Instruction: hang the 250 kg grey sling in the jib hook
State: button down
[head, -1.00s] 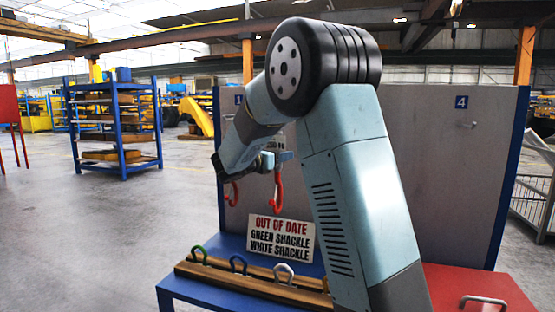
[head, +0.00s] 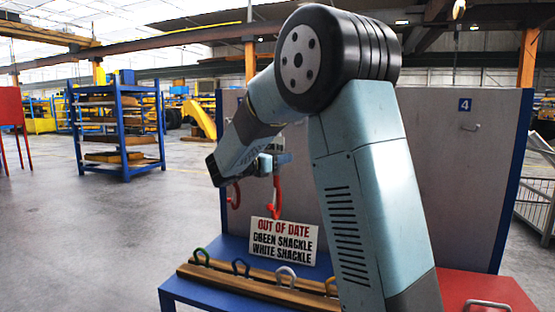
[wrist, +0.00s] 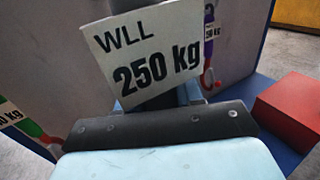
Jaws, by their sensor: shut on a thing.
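My gripper (head: 270,160) is beside the upright board in the head view, partly behind my arm. In the wrist view my gripper (wrist: 158,100) is shut on a dark grey sling (wrist: 147,6), which stands up behind a white tag (wrist: 150,55) reading "WLL 250 kg". The tag hides part of the sling and the jaws. In the head view a red hook (head: 275,200) hangs just below my gripper and seems to belong to the held sling. I cannot make out the jib hook in either view.
Another red hook (head: 233,193) hangs to the left. A purple sling (wrist: 209,14) and a green sling (wrist: 26,127) hang by the board. A blue bench carries shackles on a wooden rack (head: 255,286) and an "OUT OF DATE" sign (head: 284,241). A red block (wrist: 290,113) is at right.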

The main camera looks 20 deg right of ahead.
jog(key=s+a, duration=0.7)
jog(key=s, duration=0.2)
jog(key=shift+s+r, duration=0.15)
jog(key=shift+s, duration=0.05)
dwell(1.8)
jog(key=shift+s, duration=0.1)
dwell(0.3)
dwell(0.6)
